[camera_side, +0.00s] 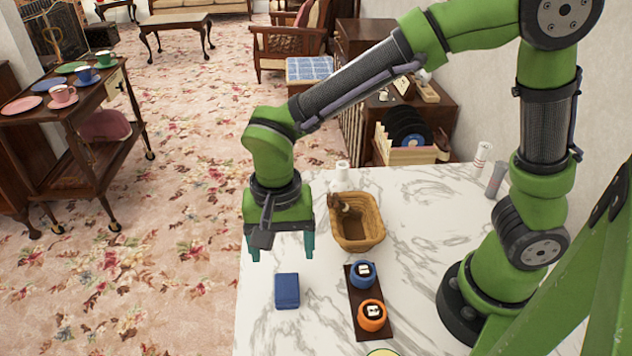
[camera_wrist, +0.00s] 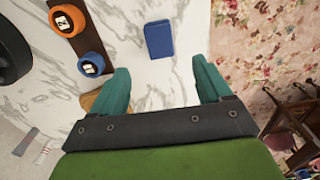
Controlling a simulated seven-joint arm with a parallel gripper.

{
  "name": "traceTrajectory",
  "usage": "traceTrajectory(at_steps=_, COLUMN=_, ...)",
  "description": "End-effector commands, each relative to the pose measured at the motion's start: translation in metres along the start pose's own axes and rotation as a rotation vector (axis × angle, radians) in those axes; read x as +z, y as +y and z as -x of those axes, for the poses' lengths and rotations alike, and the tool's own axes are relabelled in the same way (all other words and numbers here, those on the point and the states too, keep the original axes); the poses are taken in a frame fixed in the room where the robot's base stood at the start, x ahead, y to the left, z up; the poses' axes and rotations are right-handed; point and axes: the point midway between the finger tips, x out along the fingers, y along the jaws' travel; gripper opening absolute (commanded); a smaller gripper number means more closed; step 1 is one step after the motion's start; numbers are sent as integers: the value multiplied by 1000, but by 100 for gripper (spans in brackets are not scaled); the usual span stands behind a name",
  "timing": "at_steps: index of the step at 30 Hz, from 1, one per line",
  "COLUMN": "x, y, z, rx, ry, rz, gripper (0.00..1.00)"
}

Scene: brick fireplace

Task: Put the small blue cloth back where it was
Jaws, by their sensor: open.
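The small blue cloth (camera_side: 287,291) lies folded flat on the white marble table, left of the dark tray. The cloth also shows in the wrist view (camera_wrist: 159,39), ahead of the fingertips and apart from them. My gripper (camera_side: 281,252) is open and empty, above the table on the far side of the cloth. Its two teal fingers (camera_wrist: 162,75) are spread wide in the wrist view. No mark on the table shows where the cloth was before.
The marble around the cloth is clear; the table's left edge is near.

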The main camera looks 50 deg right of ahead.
Motion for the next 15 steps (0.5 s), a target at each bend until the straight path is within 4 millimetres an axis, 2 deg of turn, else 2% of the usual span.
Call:
traceTrajectory(at_steps=4, x=-8, y=6, z=16, rx=-30, ry=-2, rz=11, gripper=78)
traceTrajectory(at_steps=7, x=-24, y=22, z=39, rx=-105, ry=0, rz=48, gripper=78)
traceTrajectory(at_steps=12, x=-58, y=74, z=86, rx=-295, ry=76, rz=166, gripper=78)
traceTrajectory(at_steps=15, x=-69, y=107, z=105, rx=-387, ry=169, rz=244, gripper=78)
